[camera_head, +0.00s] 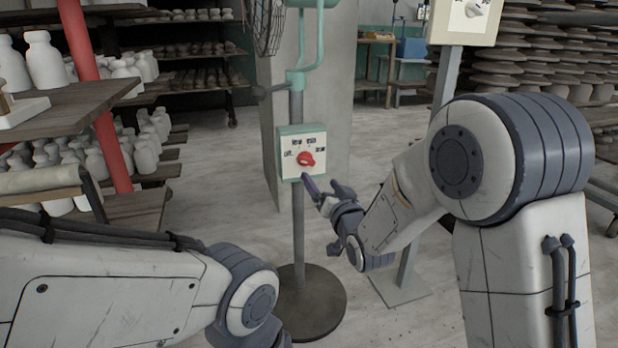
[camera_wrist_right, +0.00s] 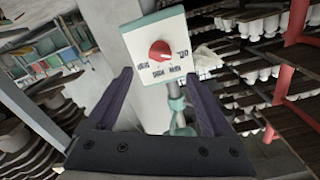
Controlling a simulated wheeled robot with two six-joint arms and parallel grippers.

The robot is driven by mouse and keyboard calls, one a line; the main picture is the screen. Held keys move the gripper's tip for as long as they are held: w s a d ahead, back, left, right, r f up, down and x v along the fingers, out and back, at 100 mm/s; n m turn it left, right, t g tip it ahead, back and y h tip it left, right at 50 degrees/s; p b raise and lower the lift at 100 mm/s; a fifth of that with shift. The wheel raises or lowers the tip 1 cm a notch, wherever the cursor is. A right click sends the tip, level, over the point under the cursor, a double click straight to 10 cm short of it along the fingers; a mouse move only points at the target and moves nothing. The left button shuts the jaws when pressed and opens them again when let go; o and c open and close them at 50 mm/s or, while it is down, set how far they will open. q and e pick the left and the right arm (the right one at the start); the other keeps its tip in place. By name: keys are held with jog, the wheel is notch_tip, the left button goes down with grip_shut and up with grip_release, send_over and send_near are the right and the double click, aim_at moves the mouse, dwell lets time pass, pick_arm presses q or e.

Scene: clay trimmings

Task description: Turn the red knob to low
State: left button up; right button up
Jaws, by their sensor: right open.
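The red knob (camera_head: 306,159) sits on a cream panel with a teal frame (camera_head: 288,133), on a grey post. Several dark labels arc over it; I cannot read them surely, nor tell the knob's exact setting. In the right wrist view the knob (camera_wrist_right: 160,51) shows upside down, beyond the fingertips. My right gripper (camera_head: 324,188) is open and empty, just below and right of the panel, apart from the knob. In its wrist view the fingers (camera_wrist_right: 157,76) stand wide apart below the panel. My left arm shows at lower left; its gripper is out of view.
A fan (camera_head: 266,22) is up on the panel's stand, which has a round dark base (camera_head: 312,305). A second panel with a pale knob (camera_head: 466,18) stands at upper right. Shelves of white bottles (camera_head: 45,62) and a red post (camera_head: 95,90) are at left.

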aim_at(307, 163)
jog(key=b+x, duration=0.2)
jog(key=x, duration=0.6)
jog(key=shift+w+a+f, duration=0.1)
jog(key=shift+w, duration=0.1)
jog(key=shift+w+a, duration=0.2)
jog(key=shift+w, duration=0.45)
jog(key=shift+c, duration=0.3)
grip_shut()
jog(key=shift+m, duration=0.4)
jog(key=m, duration=0.3)
jog(key=shift+m+p, duration=0.7)
jog(key=shift+m, duration=1.8)
